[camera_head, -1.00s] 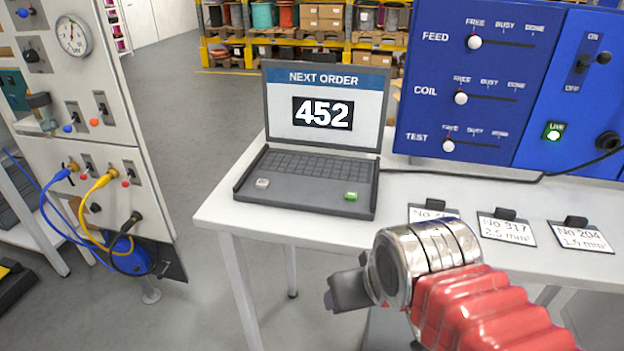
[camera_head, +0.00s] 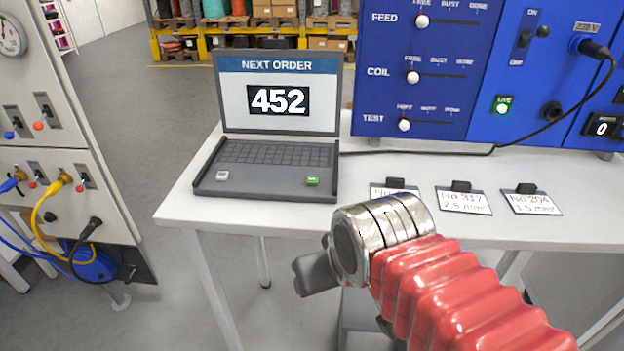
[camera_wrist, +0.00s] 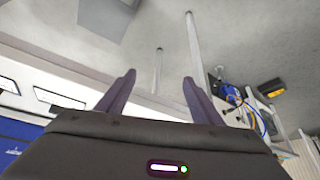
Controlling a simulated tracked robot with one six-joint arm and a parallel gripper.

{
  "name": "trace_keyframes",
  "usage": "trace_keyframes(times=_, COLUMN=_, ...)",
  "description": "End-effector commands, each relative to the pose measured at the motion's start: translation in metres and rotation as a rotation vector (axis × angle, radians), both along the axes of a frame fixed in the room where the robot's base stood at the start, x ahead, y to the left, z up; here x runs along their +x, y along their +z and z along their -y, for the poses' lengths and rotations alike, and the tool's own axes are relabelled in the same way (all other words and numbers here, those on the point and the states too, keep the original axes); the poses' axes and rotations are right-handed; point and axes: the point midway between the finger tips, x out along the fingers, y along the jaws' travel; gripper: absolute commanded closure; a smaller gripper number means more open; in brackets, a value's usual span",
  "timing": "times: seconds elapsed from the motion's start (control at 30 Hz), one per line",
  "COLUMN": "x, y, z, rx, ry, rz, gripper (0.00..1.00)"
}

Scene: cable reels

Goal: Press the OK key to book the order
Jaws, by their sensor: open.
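The open laptop (camera_head: 277,155) stands on the left part of the white table, its screen reading "NEXT ORDER 452". A small green key (camera_head: 313,181) sits at the right front of its deck, and a grey key (camera_head: 222,175) at the left front. The lettering on the keys is too small to read. My gripper (camera_head: 311,276) is in front of and below the table's front edge, apart from the laptop. In the wrist view my gripper (camera_wrist: 158,78) shows two spread fingers with nothing between them. The laptop cannot be made out there.
Tags, including No 317 (camera_head: 463,201) and No 204 (camera_head: 531,202), lie on the table (camera_head: 365,174) right of the laptop. A blue panel (camera_head: 430,100) with sliders stands behind. A cable runs along the table's back. A grey panel (camera_head: 75,150) with cables stands left.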

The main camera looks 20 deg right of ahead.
Motion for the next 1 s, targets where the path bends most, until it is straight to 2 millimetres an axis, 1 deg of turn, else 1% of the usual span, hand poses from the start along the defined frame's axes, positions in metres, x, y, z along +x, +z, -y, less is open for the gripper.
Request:
trace_keyframes(times=0.03, x=0.0000, y=0.0000, z=0.0000, rx=0.000, ry=0.000, rz=0.000, gripper=0.44)
trace_keyframes(times=0.07, x=0.0000, y=0.0000, z=0.0000, rx=0.000, ry=0.000, rz=0.000, gripper=0.46)
trace_keyframes(times=0.83, x=0.0000, y=0.0000, z=0.0000, rx=0.000, ry=0.000, rz=0.000, gripper=1.00)
trace_keyframes(times=1.0, x=0.0000, y=0.0000, z=0.0000, rx=0.000, ry=0.000, rz=0.000, gripper=1.00)
